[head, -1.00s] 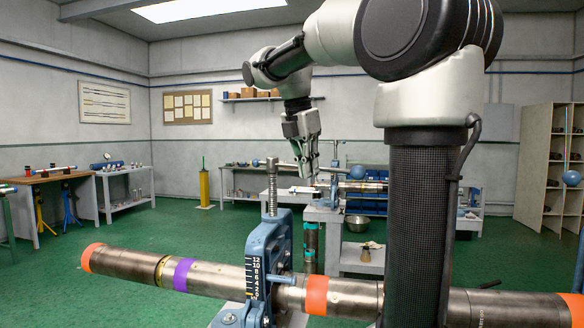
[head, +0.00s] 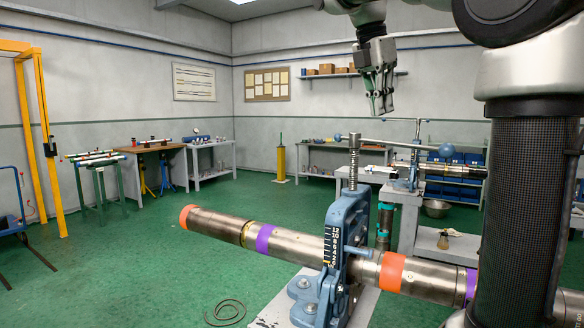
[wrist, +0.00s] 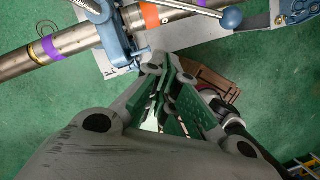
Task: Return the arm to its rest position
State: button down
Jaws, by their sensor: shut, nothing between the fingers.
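My gripper (head: 381,106) hangs pointing down from my arm, high in the upper right of the head view. It is shut with nothing between its fingers. In the wrist view, my gripper (wrist: 165,80) shows its fingers close together over the green floor. Below it in the head view is a blue pipe vise (head: 345,240) holding a long steel pipe (head: 213,223) with orange and purple bands. The gripper is apart from both. The vise also shows in the wrist view (wrist: 112,32), with the pipe (wrist: 75,42) running through it.
A second vise with a pipe (head: 447,170) stands on a grey stand behind. A yellow frame (head: 42,130) stands at far left. Benches (head: 150,150) line the back wall, below a shelf (head: 345,75). A coiled cable (head: 224,312) lies on the floor.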

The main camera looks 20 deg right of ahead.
notch_tip(320, 180, down, 10)
jog(key=w+a+m+t+y, duration=0.1)
jog(key=w+a+m, duration=0.1)
jog(key=m, duration=0.9)
jog(key=s+f+m+t+y, duration=0.1)
jog(key=s+f+m+t, duration=0.1)
jog(key=s+f+m, duration=0.7)
jog(key=s+f, duration=0.7)
jog(key=s, duration=0.3)
jog(key=shift+s+a+f+t+y, duration=0.3)
jog(key=shift+s+f+t+y, duration=0.05)
jog(key=shift+f+t+y, duration=0.05)
